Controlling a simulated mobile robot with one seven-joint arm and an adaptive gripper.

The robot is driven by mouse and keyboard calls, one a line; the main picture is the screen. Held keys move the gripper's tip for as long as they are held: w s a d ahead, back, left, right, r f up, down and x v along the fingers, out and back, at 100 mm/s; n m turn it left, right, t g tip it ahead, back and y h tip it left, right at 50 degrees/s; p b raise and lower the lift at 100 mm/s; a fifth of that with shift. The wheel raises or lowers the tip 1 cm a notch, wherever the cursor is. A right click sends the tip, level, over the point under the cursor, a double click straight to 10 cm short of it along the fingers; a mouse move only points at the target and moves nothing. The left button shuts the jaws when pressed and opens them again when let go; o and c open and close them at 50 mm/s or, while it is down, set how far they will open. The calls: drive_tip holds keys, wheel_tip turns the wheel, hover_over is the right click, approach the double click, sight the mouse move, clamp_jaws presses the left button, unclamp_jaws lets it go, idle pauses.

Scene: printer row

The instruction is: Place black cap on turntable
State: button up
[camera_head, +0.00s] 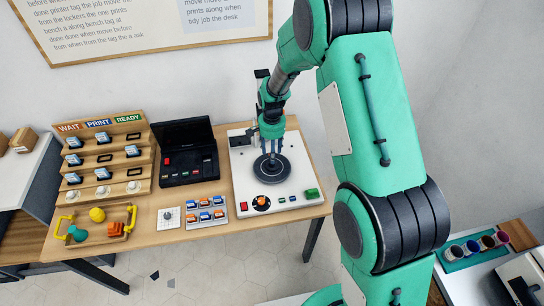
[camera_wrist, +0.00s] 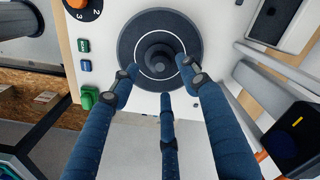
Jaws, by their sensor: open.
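The turntable is a dark round disc (camera_head: 272,170) on the white machine at the right of the bench; in the wrist view the disc (camera_wrist: 128,40) has a thin white ring. A small black round piece, apparently the black cap (camera_wrist: 158,58), stands upright at the disc's centre, inside the ring. In the head view it is mostly hidden by my fingers. My gripper (camera_head: 271,150) points down over the disc. In the wrist view its blue fingers (camera_wrist: 160,76) are spread apart around the near side of the cap, with visible gaps, and hold nothing.
The white machine (camera_head: 244,206) has an orange dial (camera_head: 261,203) and green buttons (camera_head: 312,193) at its front. Left of it are an open black case (camera_head: 187,160), a tile tray (camera_head: 206,211), a labelled rack (camera_head: 101,160) and a wooden tray with coloured pieces (camera_head: 98,228).

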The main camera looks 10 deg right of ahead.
wheel_tip(320, 180, up, 7)
drive_tip(key=p, duration=0.1)
drive_tip(key=shift+r, duration=0.2)
drive_tip(key=shift+r, duration=0.1)
idle(0.7)
drive_tip(key=s+d+r+n+t, duration=0.1)
drive_tip(key=s+d+r+n, duration=0.1)
drive_tip(key=s+r, duration=0.75)
drive_tip(key=s+d+r+n+t, duration=0.15)
drive_tip(key=s+r, duration=0.35)
drive_tip(key=r, duration=1)
drive_tip(key=s+r+n+t, duration=0.1)
drive_tip(key=s+r, duration=0.2)
drive_tip(key=s, duration=0.5)
drive_tip(key=s+d+r+n+t, duration=0.1)
drive_tip(key=s+r, duration=0.1)
drive_tip(key=s, duration=0.6)
drive_tip(key=s+d+r+n+t, duration=0.1)
drive_tip(key=s+r+n, duration=0.1)
drive_tip(key=s, duration=0.6)
drive_tip(key=shift+s+d+r, duration=0.25)
drive_tip(key=shift+s+r, duration=0.1)
drive_tip(key=shift+r, duration=0.45)
